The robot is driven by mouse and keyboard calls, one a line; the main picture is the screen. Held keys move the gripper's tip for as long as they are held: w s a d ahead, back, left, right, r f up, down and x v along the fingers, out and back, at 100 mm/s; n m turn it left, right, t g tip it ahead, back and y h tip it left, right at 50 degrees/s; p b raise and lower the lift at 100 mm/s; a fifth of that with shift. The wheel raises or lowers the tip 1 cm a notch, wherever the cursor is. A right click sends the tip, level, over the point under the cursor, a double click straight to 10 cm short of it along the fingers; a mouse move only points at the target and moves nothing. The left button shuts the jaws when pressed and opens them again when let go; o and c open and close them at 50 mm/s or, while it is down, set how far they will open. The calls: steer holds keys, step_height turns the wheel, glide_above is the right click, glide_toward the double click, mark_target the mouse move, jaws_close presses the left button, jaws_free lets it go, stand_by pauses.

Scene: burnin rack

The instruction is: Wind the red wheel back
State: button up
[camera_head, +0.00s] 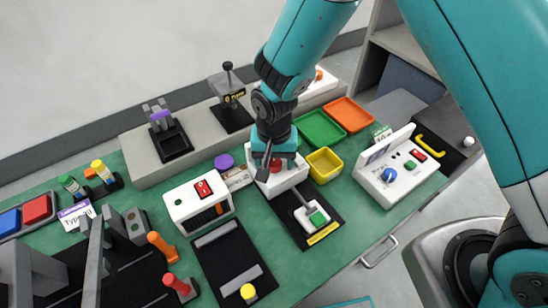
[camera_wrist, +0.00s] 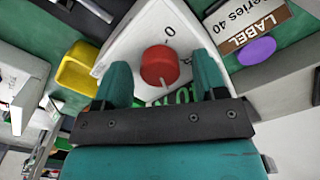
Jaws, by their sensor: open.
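The red wheel (camera_wrist: 159,66) is a round red knob on the face of a white box (camera_wrist: 128,47). A pale pointer mark shows at its lower edge, and a printed 0 stands above it in the wrist view. In the head view the red wheel (camera_head: 275,165) is partly hidden behind my gripper, on the white box (camera_head: 287,181). My gripper (camera_wrist: 161,75) is open, with one teal finger to each side of the wheel in the picture. From above, my gripper (camera_head: 275,158) is over the wheel. I cannot tell whether the fingers touch it.
A yellow bin (camera_head: 325,165) stands just right of the white box, with green (camera_head: 320,129) and orange (camera_head: 349,114) bins behind. A purple disc (camera_head: 224,161) and a label card (camera_head: 237,179) lie to its left. A white panel with a blue knob (camera_head: 389,175) stands further right.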

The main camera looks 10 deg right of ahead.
steer(key=c, duration=0.9)
